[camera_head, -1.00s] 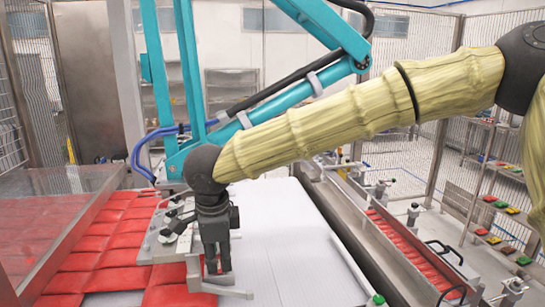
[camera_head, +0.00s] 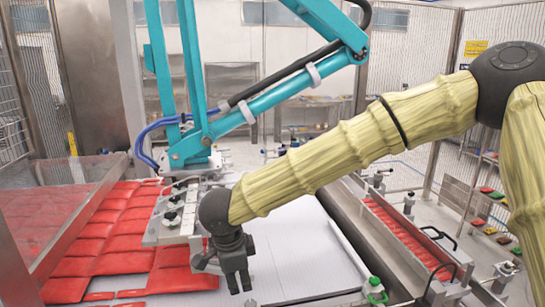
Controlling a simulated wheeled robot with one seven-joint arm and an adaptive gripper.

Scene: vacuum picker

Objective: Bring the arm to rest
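My gripper (camera_head: 240,283) hangs at the lower middle of the head view, fingers pointing down over the white conveyor surface (camera_head: 295,240). Its dark fingers look close together and I see nothing held, but their opening cannot be made out from this angle. My arm, in a yellowish sleeve, reaches in from the right side, bent at a dark elbow joint. The grey vacuum picker head (camera_head: 172,218) is just left of my wrist, above the red packs (camera_head: 125,240); I cannot tell whether it touches them.
The teal picker arm (camera_head: 270,100) stands behind my arm. A metal rail with red packs in a channel (camera_head: 400,235) runs along the right. A clear guard panel (camera_head: 50,210) is at the left. Wire fencing stands behind. The white surface right of my gripper is clear.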

